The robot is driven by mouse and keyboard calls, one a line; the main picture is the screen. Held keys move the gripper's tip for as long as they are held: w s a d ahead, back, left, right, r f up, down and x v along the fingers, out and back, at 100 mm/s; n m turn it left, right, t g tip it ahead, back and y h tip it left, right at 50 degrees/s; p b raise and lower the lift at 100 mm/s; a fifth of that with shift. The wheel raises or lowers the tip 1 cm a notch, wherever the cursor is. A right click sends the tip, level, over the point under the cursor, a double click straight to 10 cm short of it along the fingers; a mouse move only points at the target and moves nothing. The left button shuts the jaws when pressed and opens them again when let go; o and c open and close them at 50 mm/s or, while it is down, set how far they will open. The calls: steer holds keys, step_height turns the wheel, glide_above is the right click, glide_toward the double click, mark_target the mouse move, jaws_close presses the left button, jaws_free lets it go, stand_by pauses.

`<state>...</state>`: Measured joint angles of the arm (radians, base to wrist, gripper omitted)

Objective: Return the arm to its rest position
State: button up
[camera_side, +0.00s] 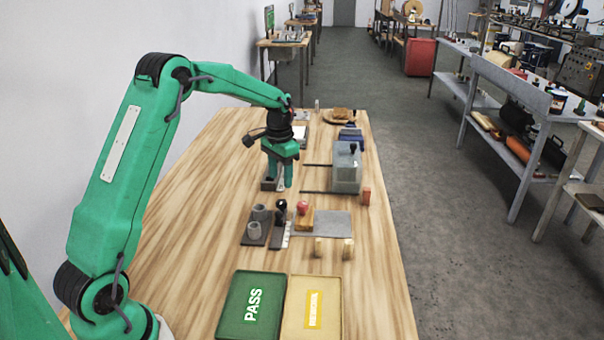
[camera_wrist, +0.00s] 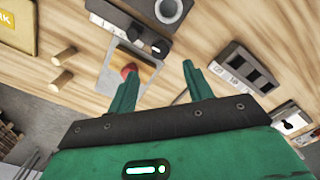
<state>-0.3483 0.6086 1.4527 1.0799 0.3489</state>
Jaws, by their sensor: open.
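My green arm (camera_side: 150,150) reaches out over the wooden table from the left in the side view. My gripper (camera_side: 280,183) points down above the table, close to a dark grey slotted block. In the wrist view my gripper (camera_wrist: 157,82) shows two green fingers spread apart with nothing between them. The slotted block (camera_wrist: 245,70) lies to the right of the fingers in that view. A red-topped wooden piece (camera_side: 304,214) sits at the left end of a grey plate (camera_side: 335,224).
A green PASS tray (camera_side: 232,309) and a yellow tray (camera_side: 294,325) lie at the front. A grey box machine (camera_side: 346,170) with two rods stands right of my gripper. The table's left side is clear.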

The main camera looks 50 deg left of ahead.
steer(key=shift+d+r, duration=0.1)
steer(key=s+d+r+t, duration=0.3)
steer(key=s+d+r, duration=0.8)
steer(key=r, duration=0.2)
steer(key=s+d+t, duration=0.1)
steer(key=s+d, duration=0.2)
steer(key=s, duration=0.5)
steer(key=s+d+t, duration=0.1)
steer(key=s+d, duration=0.3)
steer(key=s, duration=0.4)
steer(key=shift+s+t, duration=0.3)
